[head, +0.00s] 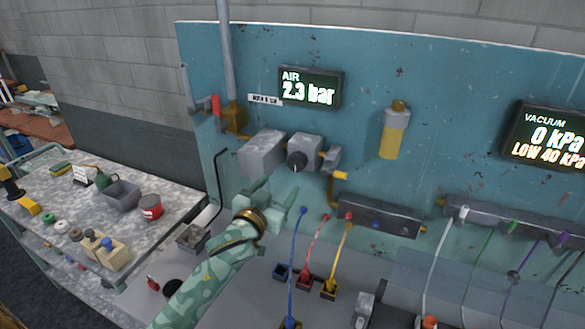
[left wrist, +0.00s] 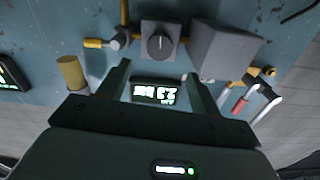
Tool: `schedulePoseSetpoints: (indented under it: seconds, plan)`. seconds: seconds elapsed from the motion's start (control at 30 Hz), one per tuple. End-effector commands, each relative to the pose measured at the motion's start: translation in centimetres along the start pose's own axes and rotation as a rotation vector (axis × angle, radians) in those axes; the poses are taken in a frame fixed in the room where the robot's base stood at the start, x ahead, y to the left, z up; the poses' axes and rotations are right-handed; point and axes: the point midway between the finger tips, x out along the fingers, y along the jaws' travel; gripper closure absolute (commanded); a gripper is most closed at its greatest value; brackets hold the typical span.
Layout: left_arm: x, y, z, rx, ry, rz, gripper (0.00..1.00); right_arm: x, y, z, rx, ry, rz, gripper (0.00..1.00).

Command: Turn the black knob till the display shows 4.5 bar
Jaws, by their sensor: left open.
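The black knob (head: 298,161) sits on the front of a grey regulator block on the teal panel. It also shows in the left wrist view (left wrist: 160,44), with a pale mark on its face. The air display (head: 310,88) above it reads 2.3 bar; it shows upside down in the left wrist view (left wrist: 155,92), seen between my fingers. My left gripper (head: 281,191) is open and empty, a little below the knob in the head view. Its fingers (left wrist: 157,70) point toward the panel, and the knob is clear of them. My right gripper is not in view.
A larger grey box (head: 262,153) adjoins the knob's block on the left. A red-handled valve (head: 215,105) is further left. A yellow cylinder (head: 393,130) and the vacuum display (head: 547,137) are to the right. Blue, red and yellow tubes (head: 342,250) hang from a dark manifold (head: 380,216) below.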

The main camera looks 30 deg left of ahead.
Motion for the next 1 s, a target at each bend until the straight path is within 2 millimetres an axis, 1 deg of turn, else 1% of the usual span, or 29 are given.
schedulePoseSetpoints:
  seconds: [0.03,0.1,0.2,0.33,0.5,0.77,0.8,0.87,0.9,0.93,0.97,1.0]
  plan:
    - [1.4,-0.1,-0.2,0.0,0.003,-0.001,0.35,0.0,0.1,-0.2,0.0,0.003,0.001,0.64]
    - [3.2,0.0,-0.1,-0.001,0.002,-0.001,0.35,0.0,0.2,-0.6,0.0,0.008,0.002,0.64]
    - [5.4,0.0,0.0,0.0,0.001,-0.001,0.35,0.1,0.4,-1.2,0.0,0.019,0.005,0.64]
    - [7.4,0.0,0.1,0.0,-0.001,-0.001,0.35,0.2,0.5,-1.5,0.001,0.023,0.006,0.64]
    - [8.8,0.0,0.0,-0.001,-0.001,0.0,0.35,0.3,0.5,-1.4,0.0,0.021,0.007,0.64]
    - [8.9,0.0,0.1,-0.001,-0.001,0.0,0.35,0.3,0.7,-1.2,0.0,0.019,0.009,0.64]
    - [8.9,0.0,0.1,-0.001,-0.001,0.0,0.38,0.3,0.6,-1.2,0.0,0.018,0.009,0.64]
    - [8.9,0.0,0.0,-0.001,-0.001,0.0,0.55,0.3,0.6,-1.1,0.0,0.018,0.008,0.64]
    - [8.9,0.0,0.1,-0.001,-0.001,0.0,0.66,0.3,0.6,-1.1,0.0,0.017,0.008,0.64]
    - [8.9,0.0,0.1,-0.001,-0.001,0.0,0.74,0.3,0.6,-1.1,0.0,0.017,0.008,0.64]
    - [8.9,0.0,0.1,-0.001,-0.001,0.0,0.8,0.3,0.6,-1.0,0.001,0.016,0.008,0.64]
    - [8.9,0.0,0.1,-0.001,-0.001,0.0,0.8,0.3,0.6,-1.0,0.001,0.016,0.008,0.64]
